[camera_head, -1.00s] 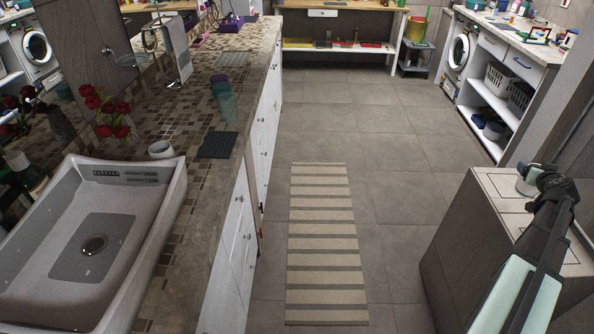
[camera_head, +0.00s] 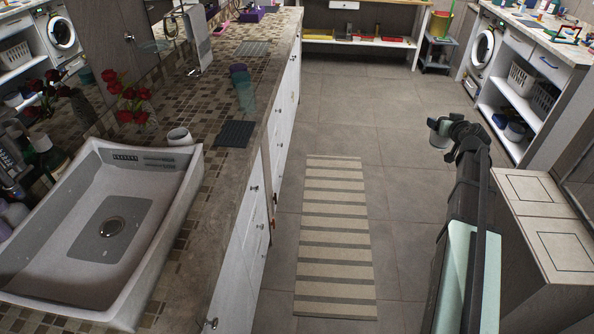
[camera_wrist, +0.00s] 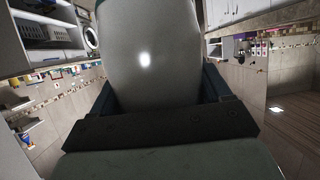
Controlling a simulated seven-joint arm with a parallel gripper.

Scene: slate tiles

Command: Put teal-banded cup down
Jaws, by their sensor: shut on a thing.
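In the wrist view the cup's smooth grey-white side (camera_wrist: 150,55) fills the middle, between the dark fingers. The fingertips are partly hidden behind it.
The long counter (camera_head: 214,203) at left has a sink (camera_head: 173,232), a small white pot (camera_head: 179,137), a dark ribbed mat (camera_head: 237,134) and a teal translucent tumbler (camera_head: 245,95). A pale-topped cabinet (camera_head: 552,230) stands at right. The striped rug (camera_head: 335,240) lies between.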

